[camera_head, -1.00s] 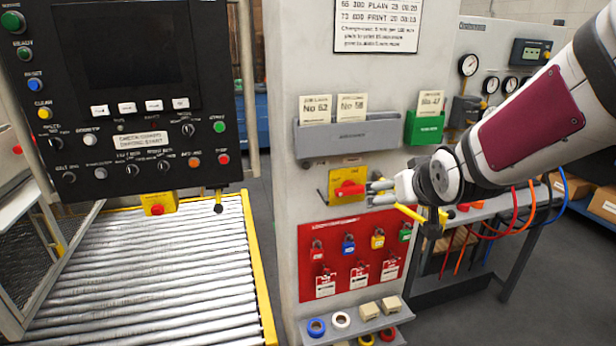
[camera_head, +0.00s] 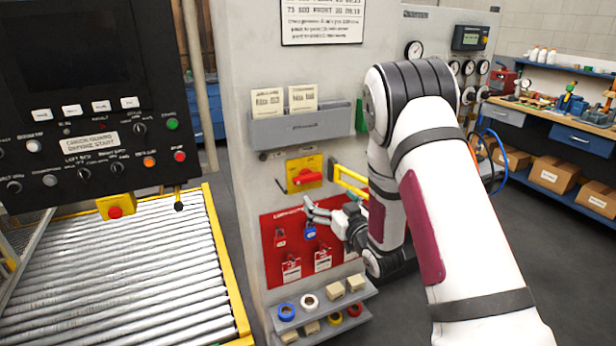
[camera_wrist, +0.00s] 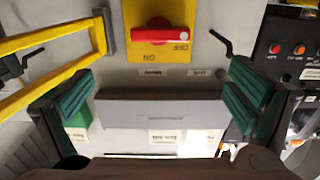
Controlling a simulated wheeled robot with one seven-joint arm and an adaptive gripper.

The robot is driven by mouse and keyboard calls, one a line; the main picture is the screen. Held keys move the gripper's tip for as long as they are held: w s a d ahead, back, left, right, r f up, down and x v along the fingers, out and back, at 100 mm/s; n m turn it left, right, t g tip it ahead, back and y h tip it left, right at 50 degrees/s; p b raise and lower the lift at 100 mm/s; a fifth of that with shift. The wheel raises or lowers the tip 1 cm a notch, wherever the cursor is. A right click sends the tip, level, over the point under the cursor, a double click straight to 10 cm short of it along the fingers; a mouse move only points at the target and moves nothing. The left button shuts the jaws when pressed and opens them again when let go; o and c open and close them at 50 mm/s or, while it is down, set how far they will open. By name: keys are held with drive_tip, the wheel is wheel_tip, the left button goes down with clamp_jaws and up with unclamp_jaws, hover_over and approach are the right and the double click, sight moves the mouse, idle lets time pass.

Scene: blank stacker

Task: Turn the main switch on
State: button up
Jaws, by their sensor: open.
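The main switch (camera_head: 307,176) is a red rotary handle on a yellow plate, mounted on the grey cabinet above the red lockout board. It also shows at the top of the wrist view (camera_wrist: 158,34), where the picture is upside down. There the handle lies crosswise, its narrow end beside the OFF mark; the ON mark is on another side of the plate. My gripper (camera_head: 318,212) is below the switch, in front of the lockout board, apart from the handle. In the wrist view my gripper (camera_wrist: 156,95) has its green-padded fingers wide apart with nothing between them.
The red lockout board (camera_head: 268,245) carries padlocks and tags, partly hidden by my gripper. A yellow bracket (camera_head: 350,180) stands out right of the switch. A grey document holder (camera_head: 305,124) is above. A shelf with tape rolls (camera_head: 287,312) is below. The control panel (camera_head: 90,150) is left.

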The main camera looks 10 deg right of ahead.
sight(309, 178)
drive_tip(key=w+a, duration=0.1)
drive_tip(key=w, duration=0.3)
drive_tip(key=w+a, duration=0.1)
drive_tip(key=w, duration=0.8)
drive_tip(key=shift+w+a, duration=0.2)
drive_tip(key=shift+a, duration=0.2)
drive_tip(key=c, duration=1.2)
